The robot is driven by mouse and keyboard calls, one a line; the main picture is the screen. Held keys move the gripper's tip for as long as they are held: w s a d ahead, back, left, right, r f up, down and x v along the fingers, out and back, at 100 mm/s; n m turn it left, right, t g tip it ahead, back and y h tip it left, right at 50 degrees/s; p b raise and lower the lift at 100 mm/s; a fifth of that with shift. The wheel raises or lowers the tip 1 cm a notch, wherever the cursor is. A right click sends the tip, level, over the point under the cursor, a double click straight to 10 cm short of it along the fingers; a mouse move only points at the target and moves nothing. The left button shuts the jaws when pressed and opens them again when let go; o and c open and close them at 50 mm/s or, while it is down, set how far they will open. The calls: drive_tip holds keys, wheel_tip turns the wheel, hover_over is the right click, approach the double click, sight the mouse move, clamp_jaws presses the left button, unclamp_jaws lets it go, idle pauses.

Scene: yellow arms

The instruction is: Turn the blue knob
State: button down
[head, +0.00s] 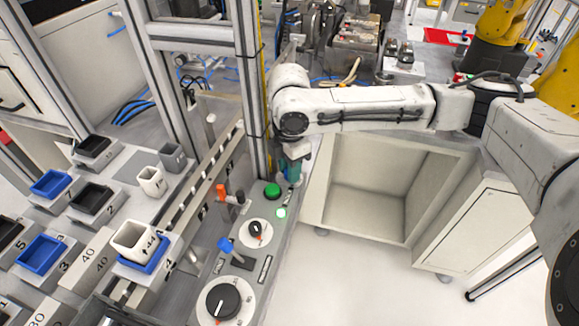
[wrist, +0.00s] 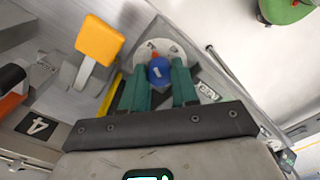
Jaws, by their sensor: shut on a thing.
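The blue knob (wrist: 159,71) is small and round, with a red mark at its far edge. It sits on a pale round dial plate (wrist: 170,47) in the wrist view. My gripper (wrist: 160,77) has its two teal fingers on either side of the knob and is shut on it. In the head view my gripper (head: 292,172) points down at the far end of the grey control panel, where it hides the knob.
A green button (head: 272,190) is close to my gripper. An orange-capped lever (head: 221,190), a blue-tipped lever (head: 225,244) and black dials (head: 222,301) stand nearer on the panel. A metal post (head: 252,90) rises beside my gripper. An open white cabinet (head: 365,190) is at right.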

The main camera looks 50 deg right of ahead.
drive_tip(key=c, duration=1.1)
unclamp_jaws()
drive_tip(key=shift+r, duration=0.1)
wheel_tip(320, 180, up, 11)
drive_tip(key=shift+f, duration=0.15)
